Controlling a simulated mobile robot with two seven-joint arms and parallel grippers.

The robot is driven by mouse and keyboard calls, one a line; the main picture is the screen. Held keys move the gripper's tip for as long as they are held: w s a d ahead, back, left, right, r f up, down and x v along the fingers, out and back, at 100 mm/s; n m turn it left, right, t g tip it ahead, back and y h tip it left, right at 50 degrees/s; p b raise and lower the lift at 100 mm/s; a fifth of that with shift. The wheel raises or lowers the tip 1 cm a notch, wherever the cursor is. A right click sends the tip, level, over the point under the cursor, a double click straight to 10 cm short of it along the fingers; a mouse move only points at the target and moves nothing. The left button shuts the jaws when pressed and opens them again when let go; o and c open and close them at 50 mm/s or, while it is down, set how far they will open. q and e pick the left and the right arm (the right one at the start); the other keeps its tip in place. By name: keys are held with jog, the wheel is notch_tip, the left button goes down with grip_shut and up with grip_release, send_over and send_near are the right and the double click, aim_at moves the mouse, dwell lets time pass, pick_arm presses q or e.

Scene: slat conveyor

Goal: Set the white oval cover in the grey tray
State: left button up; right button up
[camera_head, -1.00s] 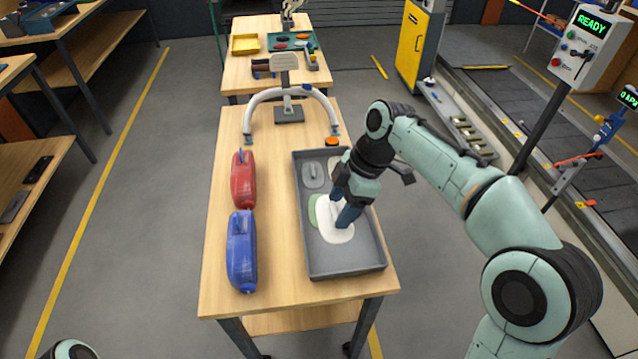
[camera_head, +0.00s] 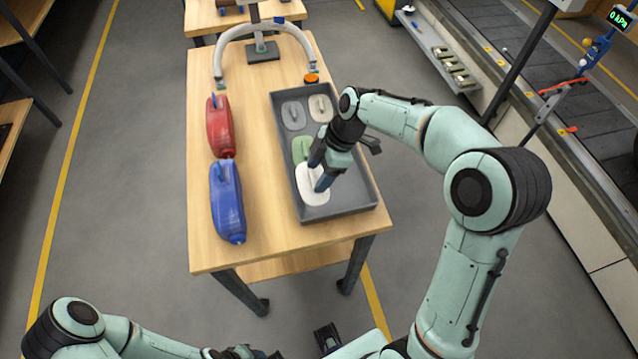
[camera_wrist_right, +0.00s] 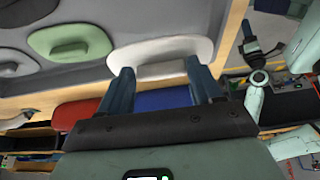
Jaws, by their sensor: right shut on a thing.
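The white oval cover (camera_head: 313,197) is at the near left part of the grey tray (camera_head: 346,208). My right gripper (camera_head: 320,182) is shut on its upright grip from above. In the right wrist view the white cover (camera_wrist_right: 160,50) shows between the two fingertips (camera_wrist_right: 160,72). I cannot tell whether it touches the tray floor. A green oval cover (camera_head: 301,148) lies just beyond it, partly behind the gripper. A grey cover (camera_head: 293,115) and a cream cover (camera_head: 320,108) lie at the tray's far end.
A red bottle (camera_head: 219,127) and a blue bottle (camera_head: 227,200) lie on the wooden table (camera_head: 262,235) left of the tray. A grey arched frame (camera_head: 262,32) and an orange disc (camera_head: 311,79) stand beyond the tray. A bare strip of table separates bottles and tray.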

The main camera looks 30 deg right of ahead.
notch_tip(320, 180, down, 6)
jog(key=shift+r, duration=0.1)
jog(key=o, duration=1.5)
jog(key=shift+r, duration=0.15)
jog(key=v, duration=1.1)
jog(key=shift+d+r, duration=0.2)
jog(key=shift+r, duration=0.15)
jog(key=shift+s, duration=0.1)
